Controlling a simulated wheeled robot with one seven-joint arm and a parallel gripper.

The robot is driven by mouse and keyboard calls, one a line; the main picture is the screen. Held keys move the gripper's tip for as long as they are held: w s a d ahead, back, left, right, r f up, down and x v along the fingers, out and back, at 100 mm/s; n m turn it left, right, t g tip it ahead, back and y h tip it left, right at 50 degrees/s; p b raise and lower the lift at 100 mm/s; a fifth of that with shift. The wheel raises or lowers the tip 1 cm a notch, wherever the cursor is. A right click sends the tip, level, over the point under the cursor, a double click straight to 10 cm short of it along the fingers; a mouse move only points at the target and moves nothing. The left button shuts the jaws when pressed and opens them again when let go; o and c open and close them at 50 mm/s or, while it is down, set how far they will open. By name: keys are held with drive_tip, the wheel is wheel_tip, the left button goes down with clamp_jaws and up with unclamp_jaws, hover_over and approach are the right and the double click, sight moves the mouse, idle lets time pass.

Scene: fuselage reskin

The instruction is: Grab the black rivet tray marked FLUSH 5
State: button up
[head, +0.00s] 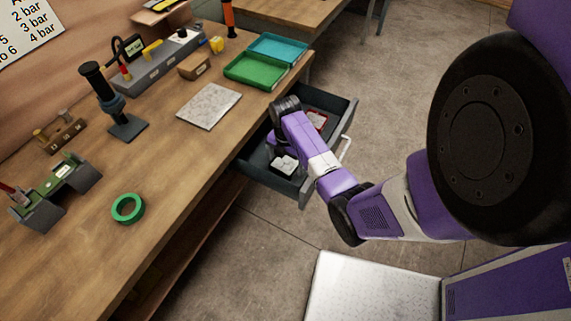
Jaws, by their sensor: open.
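An open dark grey drawer (299,187) sticks out from under the workbench. In its near part lies a small black tray (275,170) with pale contents or a pale label; I cannot read any marking on it. A red-rimmed tray (322,127) lies in the far part of the drawer. My arm reaches over the drawer's front edge. My gripper (272,148) points down into the drawer, just behind the black tray as seen here, and is mostly hidden by my wrist. It is open; I cannot tell whether its fingers touch anything.
The wooden bench (170,185) holds a green bin (256,70), a teal bin (279,48), a grey plate (209,105), a green tape ring (128,208) and a black stand (126,127). The drawer handle (345,148) sticks out. Floor beyond the drawer is clear.

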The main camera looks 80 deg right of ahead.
drive_tip(key=shift+f, duration=0.1)
drive_tip(key=shift+c, duration=0.2)
drive_tip(key=c, duration=1.6)
drive_tip(key=shift+c, duration=0.2)
wheel_tip(320, 180, up, 15)
wheel_tip(320, 180, up, 5)
drive_tip(key=p, duration=0.6)
hover_over(285, 162)
drive_tip(key=shift+d, duration=0.1)
